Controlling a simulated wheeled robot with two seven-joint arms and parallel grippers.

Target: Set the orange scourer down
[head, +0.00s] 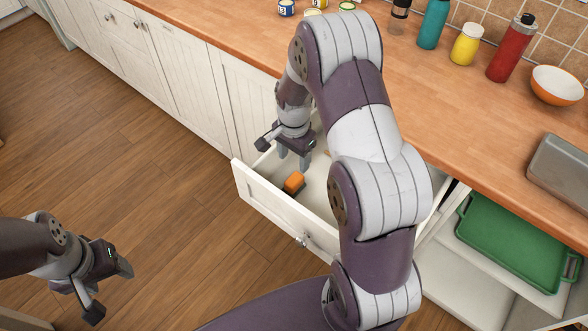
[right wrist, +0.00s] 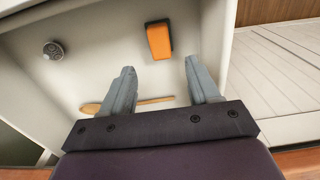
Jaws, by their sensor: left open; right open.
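The orange scourer (head: 294,181), a small block with a dark underside, lies in the open drawer (head: 262,196) near its front panel. It also shows in the right wrist view (right wrist: 158,41), resting on the pale drawer floor, apart from the fingers. My right gripper (head: 293,163) is open and empty, just above the drawer and over the scourer's far side. Its two grey fingertips (right wrist: 162,72) show apart in the right wrist view. My left gripper (head: 124,290) is open and empty over the wooden floor at the lower left.
In the right wrist view a wooden spoon (right wrist: 150,102) and a round metal item (right wrist: 53,50) lie in the drawer. A green tray (head: 515,245) sits below the counter at right. Bottles, cans, a bowl (head: 557,84) and a metal pan (head: 562,170) stand on the counter (head: 440,110).

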